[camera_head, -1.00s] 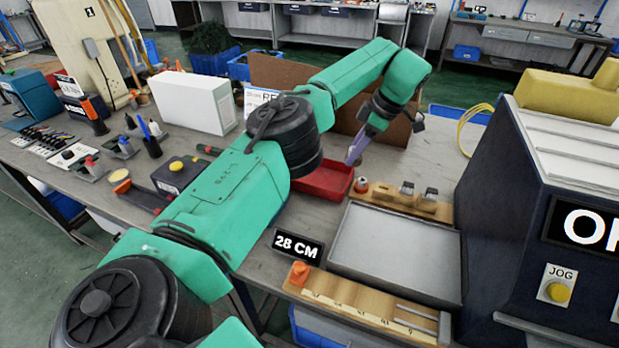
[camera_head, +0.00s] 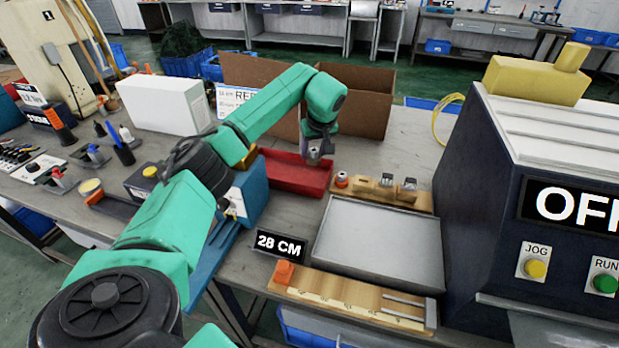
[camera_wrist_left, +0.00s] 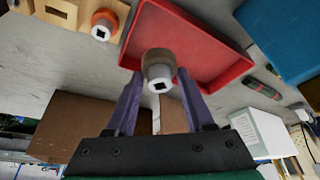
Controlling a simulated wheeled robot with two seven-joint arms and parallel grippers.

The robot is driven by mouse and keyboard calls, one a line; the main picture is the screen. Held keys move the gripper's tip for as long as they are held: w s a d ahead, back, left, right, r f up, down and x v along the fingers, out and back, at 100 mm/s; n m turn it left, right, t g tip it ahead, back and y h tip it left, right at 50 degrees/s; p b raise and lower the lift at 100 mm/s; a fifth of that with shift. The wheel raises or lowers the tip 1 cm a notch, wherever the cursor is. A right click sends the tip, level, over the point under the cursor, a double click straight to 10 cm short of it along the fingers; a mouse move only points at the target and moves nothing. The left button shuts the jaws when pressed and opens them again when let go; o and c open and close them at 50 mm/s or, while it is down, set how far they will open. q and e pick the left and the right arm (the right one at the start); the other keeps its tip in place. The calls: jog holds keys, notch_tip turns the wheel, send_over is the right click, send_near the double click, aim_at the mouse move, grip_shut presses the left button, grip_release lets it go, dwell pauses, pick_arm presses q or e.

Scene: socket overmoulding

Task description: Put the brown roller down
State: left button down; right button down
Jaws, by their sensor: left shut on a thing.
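The brown roller (camera_wrist_left: 158,62) is a short brown-grey cylinder with a pale end that has a square hole. My left gripper (camera_wrist_left: 158,90) is shut on it with its purple fingers, one on each side. In the wrist view the roller overlaps the near edge of the red tray (camera_wrist_left: 185,40); I cannot tell whether it touches it. In the head view my left gripper (camera_head: 315,155) is at the right part of the red tray (camera_head: 290,172), and the roller is too small to make out there. My right gripper is not in view.
A wooden holder (camera_head: 372,192) with an orange-topped piece (camera_head: 341,180) and metal parts stands right of the red tray. A grey metal tray (camera_head: 380,240) lies in front. Brown cardboard (camera_head: 365,100) stands behind. The dark machine (camera_head: 480,170) bounds the right side.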

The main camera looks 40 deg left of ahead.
aim_at(319, 157)
pick_arm(q)
notch_tip(319, 157, down, 10)
jog(key=shift+f+p, duration=0.1)
jog(key=shift+p, duration=0.2)
jog(key=c, duration=0.6)
grip_release()
jog(key=shift+o, duration=0.2)
jog(key=v, duration=1.2)
jog(key=shift+s, duration=0.1)
